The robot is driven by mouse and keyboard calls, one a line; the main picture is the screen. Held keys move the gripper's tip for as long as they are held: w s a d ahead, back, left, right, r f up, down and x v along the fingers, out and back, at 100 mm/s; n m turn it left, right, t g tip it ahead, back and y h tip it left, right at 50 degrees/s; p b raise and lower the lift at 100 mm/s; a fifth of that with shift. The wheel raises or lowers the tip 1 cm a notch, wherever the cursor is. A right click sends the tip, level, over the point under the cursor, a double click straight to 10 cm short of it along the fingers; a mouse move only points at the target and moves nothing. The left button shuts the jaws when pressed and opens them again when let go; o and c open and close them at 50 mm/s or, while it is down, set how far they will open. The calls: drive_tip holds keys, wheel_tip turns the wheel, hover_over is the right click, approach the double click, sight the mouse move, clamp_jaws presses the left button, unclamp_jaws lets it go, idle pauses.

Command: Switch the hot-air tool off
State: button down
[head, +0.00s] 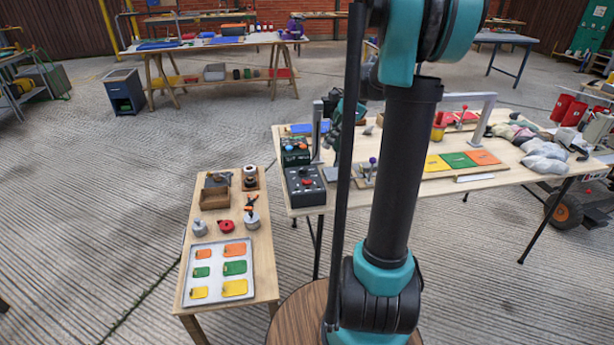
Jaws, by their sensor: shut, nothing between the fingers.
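No hot-air tool can be picked out with certainty. A dark control box (305,187) with a red knob and small buttons stands on the left front corner of the work table. A dark green box (295,152) with small controls sits just behind it. Which of them belongs to the tool, and any switch setting, is too small to tell. My gripper (333,141) appears dark and shut above the left part of the table, right of the green box. It is partly hidden by my arm and a thin black pole. It holds nothing visible.
The work table (480,183) also carries a grey upright post (317,130), a purple-topped lever (372,163), coloured panels (460,160) and grey bags (545,158). A lower side bench (262,270) stands left, with a tray of coloured plates (218,270).

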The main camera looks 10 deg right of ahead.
sight(303, 182)
drive_tip(key=x, duration=1.4)
drive_tip(key=shift+a, duration=0.1)
drive_tip(key=shift+a+f+h, duration=0.3)
drive_tip(key=shift+h, duration=0.2)
drive_tip(key=shift+d, duration=0.2)
drive_tip(key=shift+d, duration=0.65)
